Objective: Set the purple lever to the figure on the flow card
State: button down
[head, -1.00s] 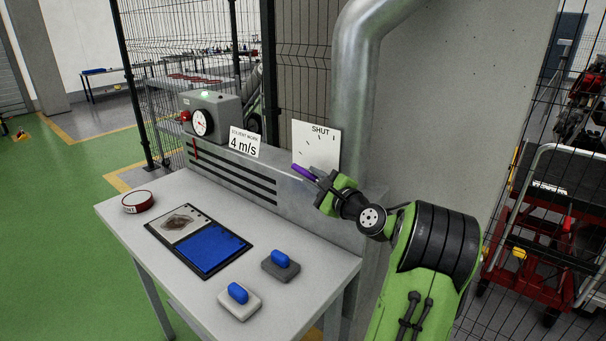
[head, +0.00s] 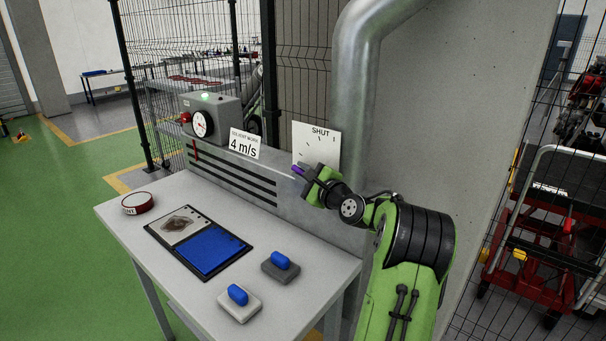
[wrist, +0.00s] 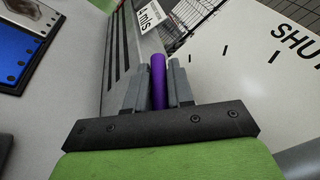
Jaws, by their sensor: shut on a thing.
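The purple lever (wrist: 158,80) stands between the two fingers of my gripper (wrist: 158,88) in the wrist view, and the fingers are shut on it. In the head view the lever's purple end (head: 299,169) sticks out to the left of my gripper (head: 311,178), in front of the white SHUT plate (head: 322,139). The plate carries several short tick marks. The flow card (head: 244,145) reads 4 m/s, with a smaller line above it. A round dial (head: 202,124) with a needle sits on a grey box; its figures are too small to read.
A thick silver pipe (head: 352,100) rises behind the plate. A green lamp (head: 205,97) tops the grey box.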

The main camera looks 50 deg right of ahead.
jog(key=shift+s+t+b, duration=0.1)
jog(key=shift+t+b, duration=0.4)
jog(key=shift+b, duration=0.1)
jog(key=shift+r+t, duration=0.3)
jog(key=shift+r, duration=0.1)
jog(key=c, duration=1.4)
grip_release()
jog(key=shift+o, duration=0.2)
jog(key=v, duration=1.6)
jog(key=shift+a+r, duration=0.1)
jog(key=shift+a, duration=0.05)
